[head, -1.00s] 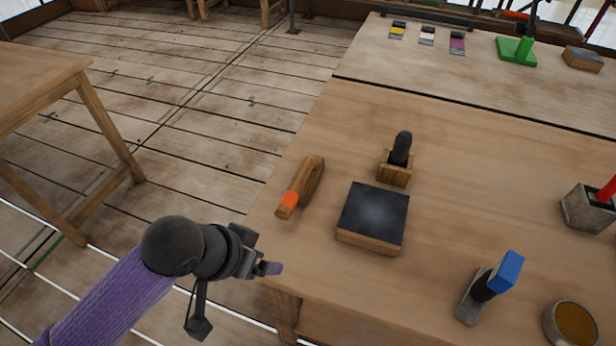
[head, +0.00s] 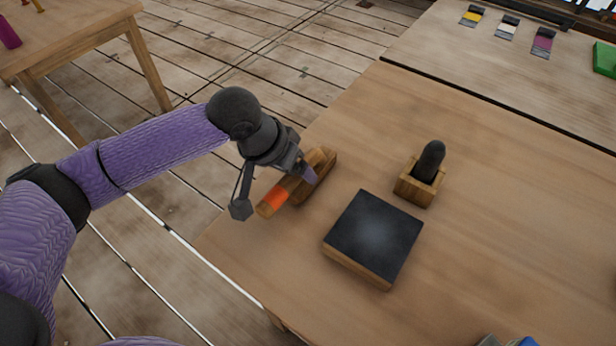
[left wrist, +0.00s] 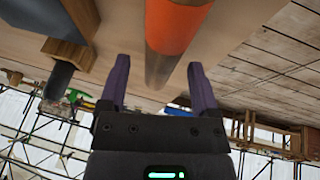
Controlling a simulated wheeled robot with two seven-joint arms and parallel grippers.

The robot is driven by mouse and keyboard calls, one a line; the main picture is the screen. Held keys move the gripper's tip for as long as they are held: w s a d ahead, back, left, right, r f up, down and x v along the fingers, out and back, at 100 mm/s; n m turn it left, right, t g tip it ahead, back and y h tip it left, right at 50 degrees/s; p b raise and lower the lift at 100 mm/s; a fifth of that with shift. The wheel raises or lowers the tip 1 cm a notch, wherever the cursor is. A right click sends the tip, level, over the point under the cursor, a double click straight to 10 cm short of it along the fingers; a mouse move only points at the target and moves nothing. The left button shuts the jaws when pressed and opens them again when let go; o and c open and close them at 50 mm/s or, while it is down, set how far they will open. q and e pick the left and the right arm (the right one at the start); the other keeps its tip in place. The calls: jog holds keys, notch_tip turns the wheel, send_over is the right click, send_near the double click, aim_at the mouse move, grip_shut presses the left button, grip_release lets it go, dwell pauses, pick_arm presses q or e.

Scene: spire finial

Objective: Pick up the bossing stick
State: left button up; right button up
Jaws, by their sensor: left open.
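The bossing stick (head: 275,200), a wooden tool with an orange band, lies near the left edge of the workbench. In the left wrist view the bossing stick (left wrist: 175,28) shows its orange band and a darker end, lined up with the gap between my fingers. My left gripper (head: 308,173) is open and over the stick in the head view, hiding part of its middle. In the left wrist view both purple fingers of the left gripper (left wrist: 160,85) stand apart, with nothing clamped. I cannot tell whether they reach down around the stick. My right gripper is out of view.
A black-topped square block (head: 375,238) lies close to the right of the stick. A wooden holder (head: 415,186) with a dark-handled tool stands behind it. Paint-coloured swatches (head: 507,27) lie on the far bench.

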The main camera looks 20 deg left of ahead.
pick_arm(q)
jog(key=shift+x, duration=1.1)
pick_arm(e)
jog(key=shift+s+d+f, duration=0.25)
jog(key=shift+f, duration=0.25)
pick_arm(q)
jog(key=shift+r, duration=0.1)
jog(key=shift+c, duration=0.6)
grip_shut()
